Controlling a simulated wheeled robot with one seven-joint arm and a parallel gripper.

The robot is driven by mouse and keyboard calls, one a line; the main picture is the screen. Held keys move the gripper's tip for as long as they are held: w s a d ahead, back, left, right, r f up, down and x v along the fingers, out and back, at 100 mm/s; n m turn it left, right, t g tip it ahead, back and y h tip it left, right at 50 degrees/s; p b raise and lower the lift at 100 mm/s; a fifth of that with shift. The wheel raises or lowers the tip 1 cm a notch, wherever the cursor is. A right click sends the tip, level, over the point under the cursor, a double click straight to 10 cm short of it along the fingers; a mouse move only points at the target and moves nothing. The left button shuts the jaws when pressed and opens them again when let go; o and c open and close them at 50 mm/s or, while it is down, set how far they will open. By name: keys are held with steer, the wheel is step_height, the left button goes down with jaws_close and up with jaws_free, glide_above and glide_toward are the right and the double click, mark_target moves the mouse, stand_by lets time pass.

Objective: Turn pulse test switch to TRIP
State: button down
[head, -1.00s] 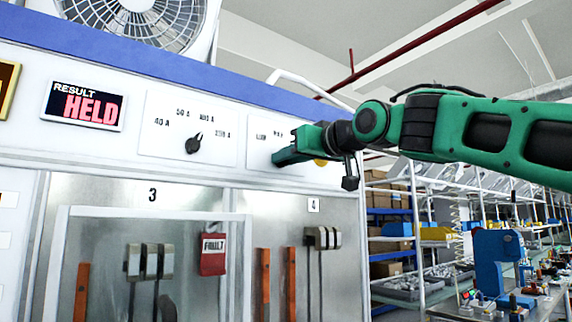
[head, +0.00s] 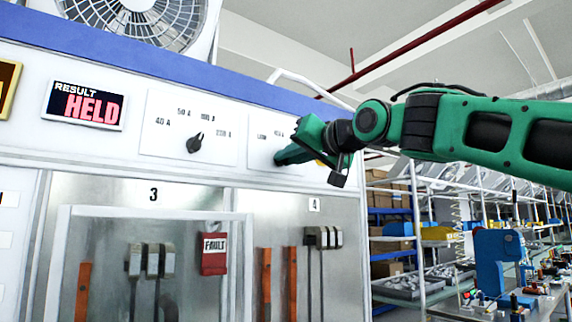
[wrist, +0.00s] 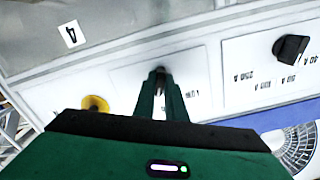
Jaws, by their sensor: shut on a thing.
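My green gripper (head: 284,158) is at the small white switch plate (head: 262,132) on the right of the panel. In the wrist view my gripper (wrist: 161,82) is shut on a dark switch knob (wrist: 158,73), whose tip shows between the fingers. The fingers hide most of the knob and part of the plate's lettering, so I cannot read its position. The red result display (head: 87,105) on the panel's left reads HELD.
A dark selector knob (head: 195,143) with ampere marks sits left of the switch plate. A yellow button (wrist: 95,103) is close beside my gripper. A red FAULT tag (head: 214,254) hangs below on bay 3. Shelves (head: 400,225) stand at the right.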

steer(key=shift+f+m, duration=0.15)
steer(key=shift+m, duration=2.05)
steer(key=c, duration=1.8)
jaws_free()
steer(key=shift+s, duration=0.1)
steer(key=v, duration=1)
steer(key=shift+s+d, duration=0.2)
steer(key=shift+d, duration=0.15)
steer(key=shift+w, duration=0.1)
